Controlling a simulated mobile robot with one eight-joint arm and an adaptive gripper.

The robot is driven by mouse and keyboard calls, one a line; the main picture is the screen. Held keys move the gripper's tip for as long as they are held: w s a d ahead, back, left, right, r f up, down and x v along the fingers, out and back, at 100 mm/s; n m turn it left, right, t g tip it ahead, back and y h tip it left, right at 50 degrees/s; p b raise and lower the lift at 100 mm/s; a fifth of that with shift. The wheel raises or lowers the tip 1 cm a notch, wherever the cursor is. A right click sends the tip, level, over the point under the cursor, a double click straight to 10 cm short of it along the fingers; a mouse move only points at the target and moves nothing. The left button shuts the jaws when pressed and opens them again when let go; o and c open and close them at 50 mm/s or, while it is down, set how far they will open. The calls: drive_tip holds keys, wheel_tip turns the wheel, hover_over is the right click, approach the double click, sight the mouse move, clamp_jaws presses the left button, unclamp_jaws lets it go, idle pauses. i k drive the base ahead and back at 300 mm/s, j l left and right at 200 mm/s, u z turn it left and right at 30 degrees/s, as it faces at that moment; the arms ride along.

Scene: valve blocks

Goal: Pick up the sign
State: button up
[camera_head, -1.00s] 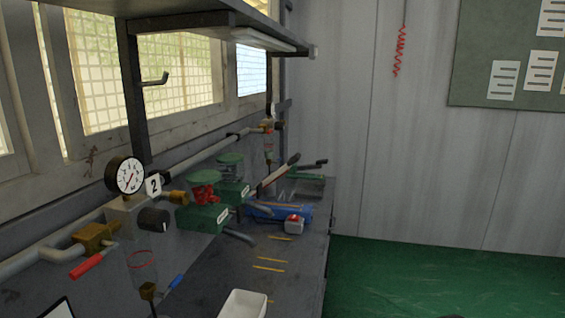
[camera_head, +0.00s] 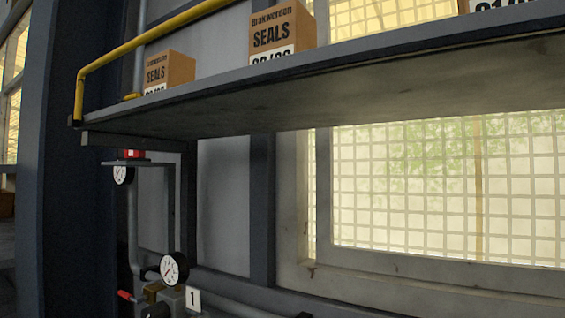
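No loose sign is plain in the head view. A small white plate marked "1" (camera_head: 193,300) is at the bottom, beside a valve block with a round gauge (camera_head: 174,269). I cannot tell whether this plate is the sign. The lower part of the block is cut off by the frame edge. My gripper is not in view.
A long grey shelf (camera_head: 225,95) crosses the view, with a yellow rail (camera_head: 150,43) at its left end. Cardboard boxes marked "SEALS" (camera_head: 281,30) stand on it. A second gauge (camera_head: 123,174) and pipes are below. A mesh window (camera_head: 440,190) is behind.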

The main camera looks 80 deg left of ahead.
sight(129, 154)
drive_tip(key=u, duration=3.5)
drive_tip(key=i+j+z, duration=0.2)
drive_tip(key=i+j, duration=0.2)
drive_tip(key=j, duration=0.15)
drive_tip(key=i+j+z, duration=0.25)
drive_tip(key=j, duration=0.4)
drive_tip(key=i+j+z, duration=0.1)
drive_tip(key=i+j, duration=0.2)
drive_tip(key=i+j+z, duration=0.1)
drive_tip(key=j, duration=0.25)
drive_tip(key=i+j+z, duration=0.15)
drive_tip(key=j, duration=0.25)
